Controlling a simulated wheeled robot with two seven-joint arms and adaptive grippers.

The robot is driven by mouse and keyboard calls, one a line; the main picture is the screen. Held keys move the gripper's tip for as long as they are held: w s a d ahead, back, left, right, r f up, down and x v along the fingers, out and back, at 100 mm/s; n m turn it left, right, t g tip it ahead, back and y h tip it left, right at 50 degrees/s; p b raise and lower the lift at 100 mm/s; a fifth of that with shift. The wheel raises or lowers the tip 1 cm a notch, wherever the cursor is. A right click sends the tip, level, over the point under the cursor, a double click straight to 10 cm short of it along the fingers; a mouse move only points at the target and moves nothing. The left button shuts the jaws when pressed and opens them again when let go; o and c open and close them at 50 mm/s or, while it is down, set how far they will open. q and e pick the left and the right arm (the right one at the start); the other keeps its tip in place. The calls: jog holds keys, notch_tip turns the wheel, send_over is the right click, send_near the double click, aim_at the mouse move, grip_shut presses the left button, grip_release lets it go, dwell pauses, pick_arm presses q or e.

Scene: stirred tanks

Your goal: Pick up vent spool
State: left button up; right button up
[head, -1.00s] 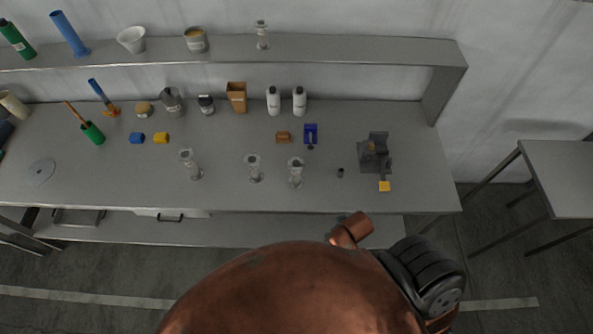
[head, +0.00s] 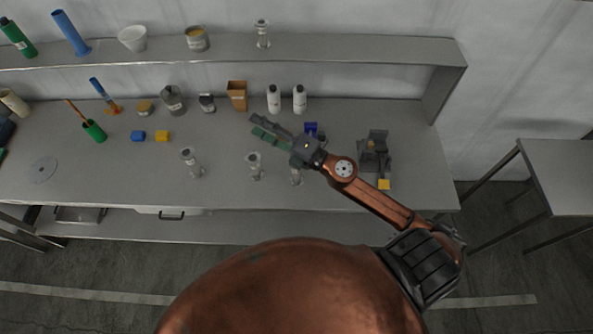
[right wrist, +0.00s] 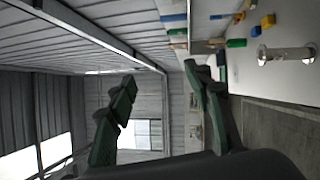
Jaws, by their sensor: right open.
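Several similar flanged, spool-shaped grey pieces are in view; I cannot tell which is the vent spool. On the bench in the head view stand a left spool (head: 191,163), a middle spool (head: 254,167) and a right spool (head: 296,178), its top covered by my arm. Another spool (head: 262,34) stands on the shelf. My right gripper (head: 257,126) is open and empty, above the bench beyond the middle spool, pointing left. In the right wrist view, the green fingers (right wrist: 158,80) are spread with nothing between them; one spool (right wrist: 287,54) shows at right. My left gripper is out of view.
A blue block (head: 138,137) and yellow block (head: 162,137) lie left of the gripper. White bottles (head: 274,99) and an orange-brown container (head: 237,96) stand behind it. A dark grey device (head: 376,155) is at right. The bench front left is mostly clear.

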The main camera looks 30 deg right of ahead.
jog(key=s+a+f+n+g+y, duration=0.2)
jog(key=a+f+n+g, duration=0.15)
jog(key=a+n, duration=0.2)
jog(key=n+g+h, duration=0.9)
jog(key=h, duration=0.1)
send_near(296, 171)
jog(key=w, duration=0.1)
jog(key=shift+g+h, duration=0.25)
jog(key=shift+h, duration=0.05)
jog(key=x, duration=0.1)
jog(key=p+x, duration=0.1)
jog(key=x, duration=0.1)
jog(key=p+x, duration=0.1)
jog(key=x, duration=0.1)
jog(key=shift+w+d+f, duration=0.15)
jog(key=shift+w+d, duration=0.1)
jog(key=shift+d, duration=0.15)
jog(key=shift+p+x, duration=0.75)
jog(key=shift+x, duration=2.65)
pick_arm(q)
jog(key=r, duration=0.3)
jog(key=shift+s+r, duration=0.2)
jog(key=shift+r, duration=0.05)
pick_arm(e)
jog(key=shift+c, duration=0.7)
